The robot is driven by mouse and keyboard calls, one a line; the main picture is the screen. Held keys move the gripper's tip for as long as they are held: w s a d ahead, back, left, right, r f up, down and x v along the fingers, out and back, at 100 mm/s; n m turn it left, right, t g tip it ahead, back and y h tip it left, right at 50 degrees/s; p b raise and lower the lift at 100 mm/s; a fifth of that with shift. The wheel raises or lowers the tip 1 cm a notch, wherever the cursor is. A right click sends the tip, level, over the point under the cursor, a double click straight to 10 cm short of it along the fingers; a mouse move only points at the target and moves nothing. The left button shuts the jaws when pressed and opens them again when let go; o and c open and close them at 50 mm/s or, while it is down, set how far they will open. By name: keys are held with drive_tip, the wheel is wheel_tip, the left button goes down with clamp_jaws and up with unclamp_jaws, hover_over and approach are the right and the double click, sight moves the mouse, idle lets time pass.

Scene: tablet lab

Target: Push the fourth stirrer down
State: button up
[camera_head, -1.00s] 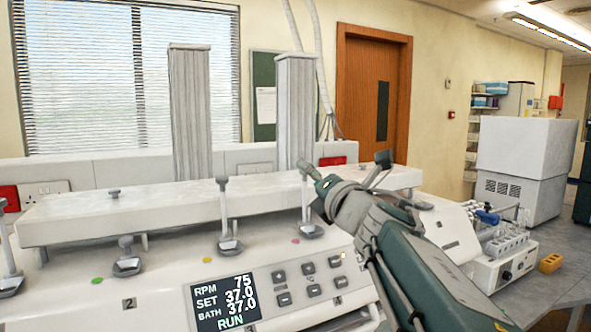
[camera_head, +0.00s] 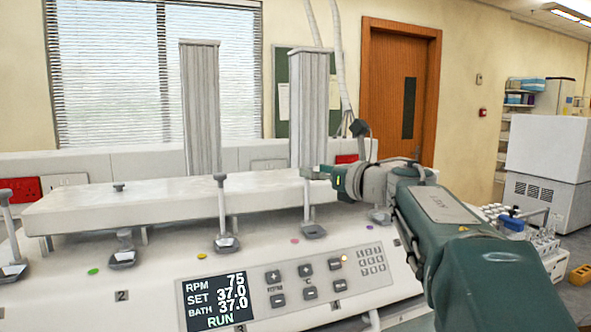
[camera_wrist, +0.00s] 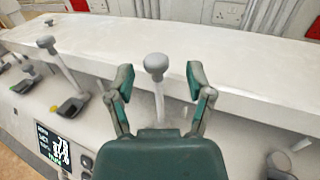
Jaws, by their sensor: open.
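The fourth stirrer (camera_head: 307,215) is a thin metal rod with a round grey knob, standing raised on the sloped front of the white apparatus. Its foot rests in a dark square fitting. My gripper (camera_head: 320,173) is level with its top in the head view, just right of the knob, which is partly hidden there. In the wrist view, the fourth stirrer's knob (camera_wrist: 156,64) shows between and beyond the spread fingertips of my gripper (camera_wrist: 160,80). The gripper is open and holds nothing. Whether a finger touches the knob cannot be told.
The third stirrer (camera_head: 222,205) stands raised to the left. Two grey columns (camera_head: 309,100) rise at the back. A display (camera_head: 213,300) reads RUN.

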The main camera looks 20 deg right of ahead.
sight(306, 192)
drive_tip(key=shift+w, duration=1.1)
drive_tip(key=shift+a, duration=1.1)
drive_tip(key=c, duration=0.5)
drive_tip(key=shift+d, duration=0.3)
clamp_jaws()
drive_tip(key=shift+d, duration=0.3)
drive_tip(key=shift+a+f, duration=0.1)
drive_tip(key=shift+f, duration=2.3)
